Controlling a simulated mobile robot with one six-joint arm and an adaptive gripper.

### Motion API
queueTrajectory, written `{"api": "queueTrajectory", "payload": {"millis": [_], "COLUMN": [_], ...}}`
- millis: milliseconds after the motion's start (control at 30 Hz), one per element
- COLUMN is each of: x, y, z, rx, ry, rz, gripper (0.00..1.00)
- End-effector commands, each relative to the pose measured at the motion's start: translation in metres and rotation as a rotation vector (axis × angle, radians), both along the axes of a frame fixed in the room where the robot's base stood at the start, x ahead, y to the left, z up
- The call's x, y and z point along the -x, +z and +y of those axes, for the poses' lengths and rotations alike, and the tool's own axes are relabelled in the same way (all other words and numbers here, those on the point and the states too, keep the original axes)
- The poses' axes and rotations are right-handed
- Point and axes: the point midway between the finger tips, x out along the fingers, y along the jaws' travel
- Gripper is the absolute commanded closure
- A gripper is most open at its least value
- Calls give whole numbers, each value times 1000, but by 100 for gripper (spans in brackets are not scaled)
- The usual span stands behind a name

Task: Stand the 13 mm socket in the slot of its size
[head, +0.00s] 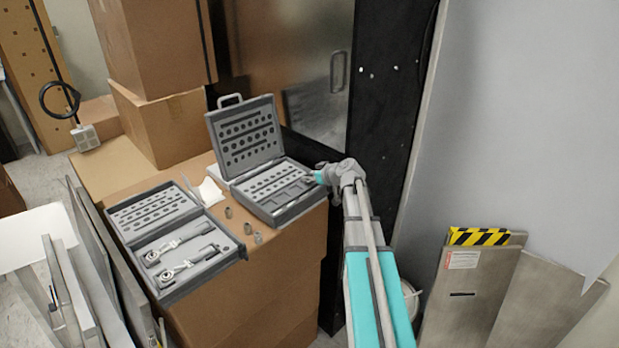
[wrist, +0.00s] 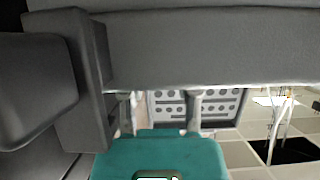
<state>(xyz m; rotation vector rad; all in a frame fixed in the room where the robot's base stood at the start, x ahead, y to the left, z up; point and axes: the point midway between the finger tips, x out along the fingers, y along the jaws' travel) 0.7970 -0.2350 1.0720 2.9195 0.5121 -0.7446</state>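My gripper (head: 315,178) is at the right edge of the right-hand grey case (head: 285,211), low over its slotted tray. The wrist view shows part of a panel with rows of round holes (wrist: 217,105) beyond grey and teal parts of my arm and gripper. The fingertips are too small or hidden to show whether they are open or hold anything. Three small metal sockets stand loose on the cardboard between the cases: one at the back (head: 228,212), one nearer (head: 248,228) and one nearest (head: 258,238). Their sizes cannot be read, so I cannot tell which is the 13 mm socket.
The right case's lid (head: 246,135) stands open behind its tray. A second open case (head: 160,290) with two ratchets lies to the left. A white cloth or paper (head: 208,192) lies between them. Stacked boxes (head: 168,125) rise behind; a dark upright panel (head: 385,110) stands close by my arm.

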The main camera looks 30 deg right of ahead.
Motion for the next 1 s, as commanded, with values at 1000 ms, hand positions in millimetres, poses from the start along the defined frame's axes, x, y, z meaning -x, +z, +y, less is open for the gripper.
{"api": "queueTrajectory", "payload": {"millis": [1000], "x": [44], "y": [31], "z": [-15], "rx": [0], "ry": [-2], "rz": [0], "gripper": [34]}}
